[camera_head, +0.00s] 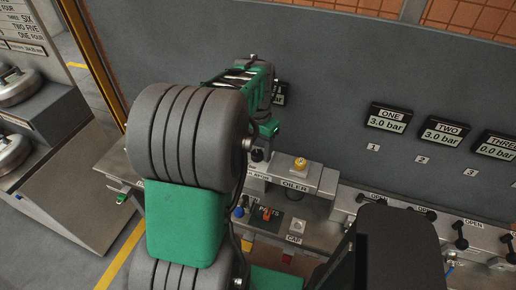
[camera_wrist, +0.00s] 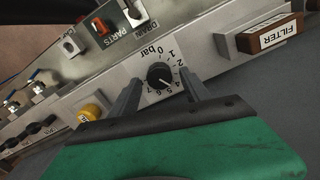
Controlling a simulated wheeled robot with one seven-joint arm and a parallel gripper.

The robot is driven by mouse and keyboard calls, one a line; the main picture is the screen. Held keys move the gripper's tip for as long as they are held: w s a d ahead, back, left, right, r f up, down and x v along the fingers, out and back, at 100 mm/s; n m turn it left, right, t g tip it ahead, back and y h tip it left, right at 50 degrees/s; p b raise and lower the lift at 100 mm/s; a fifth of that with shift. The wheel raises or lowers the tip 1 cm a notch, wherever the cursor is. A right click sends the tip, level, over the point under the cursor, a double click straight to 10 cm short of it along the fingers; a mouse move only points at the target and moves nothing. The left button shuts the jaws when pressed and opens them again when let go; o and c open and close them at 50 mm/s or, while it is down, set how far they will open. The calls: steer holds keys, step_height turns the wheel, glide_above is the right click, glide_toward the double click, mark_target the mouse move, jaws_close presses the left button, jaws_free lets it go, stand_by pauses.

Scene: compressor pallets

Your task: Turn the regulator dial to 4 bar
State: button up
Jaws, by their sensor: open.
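The regulator dial (camera_wrist: 160,76) is a round black knob on a pale panel, ringed by numbers and the word bar. Its white mark points to the lower right, roughly toward the 4 and 5; I cannot tell the exact reading. My gripper (camera_wrist: 158,80) is open, with one finger on each side of the dial; whether they touch it is unclear. In the head view my arm hides the dial and the fingertips. A dark display (camera_head: 279,94) behind my arm is mostly hidden, and its number cannot be read.
In the wrist view, a brown filter block (camera_wrist: 270,35) stands right of the dial and a yellow cap (camera_wrist: 92,112) lies left. An orange part (camera_wrist: 101,26) sits above. In the head view, display ONE (camera_head: 387,120) and display TWO (camera_head: 442,131) read 3.0 bar; display THREE (camera_head: 497,147) reads 0.0.

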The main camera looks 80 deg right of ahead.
mark_target(259, 150)
step_height(259, 150, up, 8)
steer(key=shift+f+b, duration=0.1)
steer(key=shift+b, duration=0.3)
steer(key=shift+d+n, duration=0.4)
steer(key=shift+n, duration=0.1)
step_height(259, 150, down, 2)
steer(key=shift+f+n+h, duration=0.25)
steer(key=shift+n+h, duration=0.05)
steer(key=shift+n, duration=1.3)
steer(key=a+f, duration=0.3)
steer(key=f, duration=0.1)
steer(key=shift+a+f, duration=0.1)
steer(key=shift+a, duration=0.3)
steer(key=w+a+f+n, duration=0.1)
steer(key=w+a+n, duration=0.4)
steer(key=w+a, duration=0.6)
steer(key=w+a+r+n+t, duration=0.1)
steer(key=w+a+n, duration=0.3)
steer(key=a, duration=0.5)
steer(key=w+a+r+n+t, duration=0.1)
steer(key=w+a+n, duration=0.3)
steer(key=a, duration=0.5)
steer(key=w+a+r+n+t, duration=0.1)
steer(key=w+a+r+n, duration=0.2)
steer(key=a, duration=0.6)
steer(key=w+n, duration=0.2)
steer(key=w, duration=0.1)
steer(key=shift+w+a+t, duration=0.3)
steer(key=shift+w+a, duration=0.05)
steer(key=shift+a, duration=0.05)
